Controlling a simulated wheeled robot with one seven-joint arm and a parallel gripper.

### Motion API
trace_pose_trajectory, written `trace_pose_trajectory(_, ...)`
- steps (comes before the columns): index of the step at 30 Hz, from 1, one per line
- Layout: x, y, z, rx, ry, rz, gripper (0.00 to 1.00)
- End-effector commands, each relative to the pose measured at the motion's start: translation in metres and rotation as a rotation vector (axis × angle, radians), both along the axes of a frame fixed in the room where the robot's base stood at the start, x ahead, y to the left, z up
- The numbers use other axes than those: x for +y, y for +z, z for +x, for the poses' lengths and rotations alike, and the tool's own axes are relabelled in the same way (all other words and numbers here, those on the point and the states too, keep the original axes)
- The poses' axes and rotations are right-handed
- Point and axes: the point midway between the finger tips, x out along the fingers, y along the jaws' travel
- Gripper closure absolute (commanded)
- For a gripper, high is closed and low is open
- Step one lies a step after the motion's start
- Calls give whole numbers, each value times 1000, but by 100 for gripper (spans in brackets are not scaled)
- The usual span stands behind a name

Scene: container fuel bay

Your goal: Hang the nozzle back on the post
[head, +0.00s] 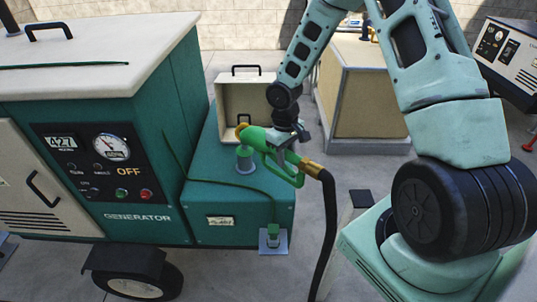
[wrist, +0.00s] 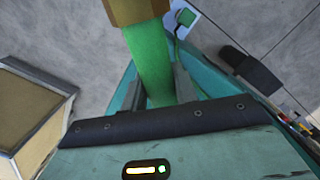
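My gripper (head: 287,143) is shut on the green fuel nozzle (head: 262,139), holding it above the teal tank. In the wrist view the nozzle's green body (wrist: 152,65) lies between the two fingers (wrist: 163,92). Its brass hose fitting (head: 311,169) points right and joins a black hose (head: 329,225) hanging down.
The teal generator (head: 150,190) with its control panel fills the left. A green cap (head: 273,230) sits on a grey plate at the tank's front, with a thin green tether. A beige box (head: 243,98) and a tan cabinet (head: 358,100) stand behind.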

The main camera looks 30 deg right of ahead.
Motion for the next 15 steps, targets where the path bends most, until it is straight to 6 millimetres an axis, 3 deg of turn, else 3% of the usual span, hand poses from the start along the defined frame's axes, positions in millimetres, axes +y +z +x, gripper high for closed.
trace_pose_trajectory(5, 0, 5, 1, -2, 0, -1, 100)
trace_pose_trajectory(15, 0, 37, 1, -3, 0, -1, 100)
